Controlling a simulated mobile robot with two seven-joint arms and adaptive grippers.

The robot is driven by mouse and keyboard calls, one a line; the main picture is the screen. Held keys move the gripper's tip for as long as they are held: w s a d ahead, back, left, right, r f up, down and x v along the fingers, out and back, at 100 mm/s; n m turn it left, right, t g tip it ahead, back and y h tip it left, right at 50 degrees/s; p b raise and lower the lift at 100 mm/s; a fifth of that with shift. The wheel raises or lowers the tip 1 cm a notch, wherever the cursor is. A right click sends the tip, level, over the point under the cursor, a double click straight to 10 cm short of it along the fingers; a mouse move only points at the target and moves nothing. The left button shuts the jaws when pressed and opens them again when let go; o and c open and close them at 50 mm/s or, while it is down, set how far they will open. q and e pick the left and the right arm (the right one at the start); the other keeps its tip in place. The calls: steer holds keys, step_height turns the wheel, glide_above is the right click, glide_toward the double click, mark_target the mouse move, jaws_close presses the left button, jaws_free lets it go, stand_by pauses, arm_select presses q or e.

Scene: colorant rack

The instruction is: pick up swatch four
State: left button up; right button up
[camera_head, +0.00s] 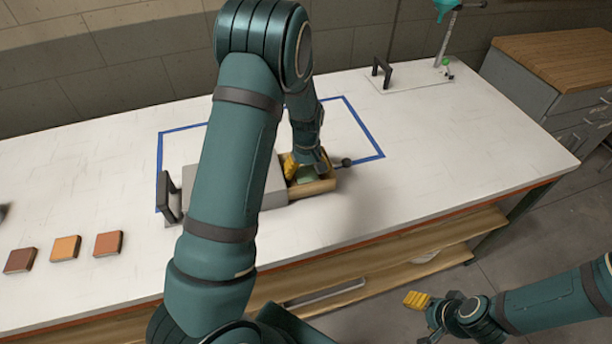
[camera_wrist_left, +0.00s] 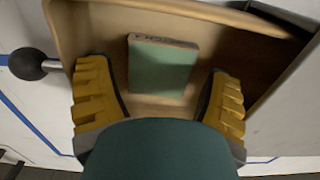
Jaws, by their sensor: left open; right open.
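A green square swatch (camera_wrist_left: 160,68) with lettering on its edge lies in the open wooden drawer (camera_wrist_left: 75,20). It also shows partly in the head view (camera_head: 306,174), beside my left gripper's fingers. My left gripper (camera_wrist_left: 160,105) is open over the drawer, with one yellow finger on each side of the swatch and a gap on both sides. In the head view, the left gripper (camera_head: 300,165) is partly hidden by its own arm. My right gripper (camera_head: 425,308) is open and empty in front of the table.
Brown (camera_head: 20,260), orange (camera_head: 65,248) and rust (camera_head: 108,243) swatches lie at the table's left. The drawer's grey housing (camera_head: 273,190) stands within blue tape (camera_head: 365,125). A black handle (camera_head: 382,72) stands at the back right. The table's right side is mostly clear.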

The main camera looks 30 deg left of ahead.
arm_select(q)
steer(key=shift+f, duration=0.8)
steer(key=c, duration=0.8)
steer(key=shift+r, duration=0.1)
